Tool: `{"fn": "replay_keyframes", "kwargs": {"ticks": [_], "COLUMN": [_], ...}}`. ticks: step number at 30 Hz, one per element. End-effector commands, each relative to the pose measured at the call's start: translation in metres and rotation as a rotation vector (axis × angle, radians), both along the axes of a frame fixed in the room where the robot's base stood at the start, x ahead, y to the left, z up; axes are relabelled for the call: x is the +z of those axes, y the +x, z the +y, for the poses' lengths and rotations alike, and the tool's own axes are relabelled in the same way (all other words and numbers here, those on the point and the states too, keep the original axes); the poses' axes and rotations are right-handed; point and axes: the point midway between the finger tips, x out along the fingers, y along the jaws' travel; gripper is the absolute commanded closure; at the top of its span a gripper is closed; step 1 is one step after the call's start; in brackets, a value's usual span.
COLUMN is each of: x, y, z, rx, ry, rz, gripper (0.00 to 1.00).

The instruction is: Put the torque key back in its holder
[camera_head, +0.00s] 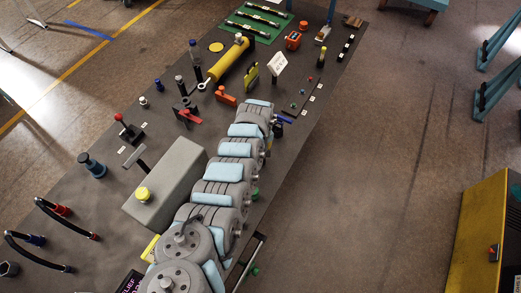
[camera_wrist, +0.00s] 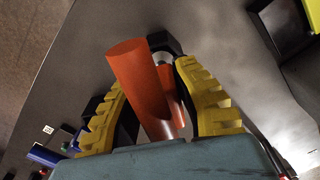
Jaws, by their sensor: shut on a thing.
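In the wrist view my gripper (camera_wrist: 150,78) has its yellow ridged fingers on either side of an orange cylinder (camera_wrist: 130,62), which appears to be the torque key's handle. The fingers are shut on it, and it leans a little to the left in the picture. A black bracket-like part with a pale round piece (camera_wrist: 163,43) shows just beyond the handle; I cannot tell whether it is the holder or touches the key. The key's lower end is hidden by the handle and my gripper.
A blue cylinder (camera_wrist: 46,155) lies close at the left of my gripper; it also shows in the head view (camera_head: 284,120). A yellow-and-black stand (camera_head: 250,76), an orange block (camera_head: 226,98) and a yellow hydraulic cylinder (camera_head: 229,62) stand near. The dark table's right edge is close.

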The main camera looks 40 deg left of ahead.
Motion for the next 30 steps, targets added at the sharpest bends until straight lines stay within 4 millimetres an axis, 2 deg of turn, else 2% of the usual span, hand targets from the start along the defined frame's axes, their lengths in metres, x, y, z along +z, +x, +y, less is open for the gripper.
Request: {"fn": "replay_keyframes", "kwargs": {"ticks": [30], "x": [-0.021], "y": [0.001], "z": [0.000], "rx": [-0.001], "ry": [0.001], "rz": [0.000], "gripper": [1.00]}}
